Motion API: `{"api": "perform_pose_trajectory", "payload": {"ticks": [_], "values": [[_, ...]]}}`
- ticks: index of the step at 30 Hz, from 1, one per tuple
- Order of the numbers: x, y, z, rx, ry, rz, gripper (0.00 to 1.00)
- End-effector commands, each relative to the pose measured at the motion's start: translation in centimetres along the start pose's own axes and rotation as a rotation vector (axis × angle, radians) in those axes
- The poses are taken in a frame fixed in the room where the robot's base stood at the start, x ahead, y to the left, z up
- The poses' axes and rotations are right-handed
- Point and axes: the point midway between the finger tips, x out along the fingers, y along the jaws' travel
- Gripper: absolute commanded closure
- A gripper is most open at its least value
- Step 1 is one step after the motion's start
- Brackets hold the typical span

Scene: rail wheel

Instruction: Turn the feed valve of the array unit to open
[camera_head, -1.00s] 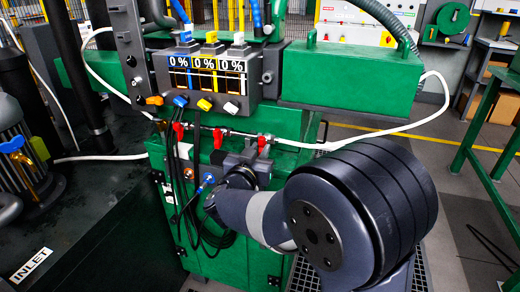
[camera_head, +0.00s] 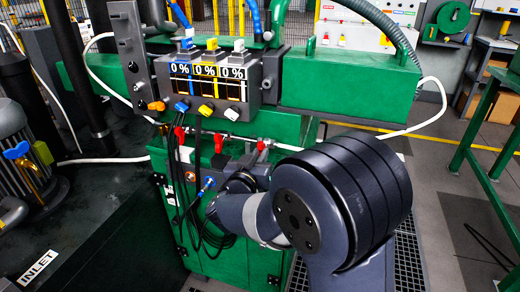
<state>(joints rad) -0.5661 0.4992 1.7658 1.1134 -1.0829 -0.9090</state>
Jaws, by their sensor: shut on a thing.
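The array unit (camera_head: 228,260) is the green machine in the middle, with a panel (camera_head: 208,78) showing three 0 % readings. Below the panel, a row of red valve handles runs along a pipe: a left one (camera_head: 180,133), a middle one (camera_head: 218,142) and a right one (camera_head: 262,146). None has a readable label. My gripper (camera_head: 243,160) is at this row, between the middle and right handles in the picture, and is shut on a valve handle. The wrist and gripper body hide the grip, so I cannot tell for certain which handle it is.
Black cables (camera_head: 200,225) hang down the unit's front, left of my wrist. A white hose (camera_head: 400,130) loops at the right. A green table (camera_head: 490,130) stands at the far right. A dark tank top marked INLET (camera_head: 37,266) fills the lower left.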

Motion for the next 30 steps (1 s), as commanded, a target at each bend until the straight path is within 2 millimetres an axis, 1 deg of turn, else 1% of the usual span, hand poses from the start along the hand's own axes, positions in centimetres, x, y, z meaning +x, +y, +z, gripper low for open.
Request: {"api": "perform_pose_trajectory", "payload": {"ticks": [1,18,30], "values": [[0.00,0.02,-0.26,-0.019,-0.001,-0.001,1.00],[-0.01,0.02,-0.28,-0.217,0.000,-0.001,1.00],[-0.01,-0.01,-0.01,-0.253,0.001,0.000,1.00]]}}
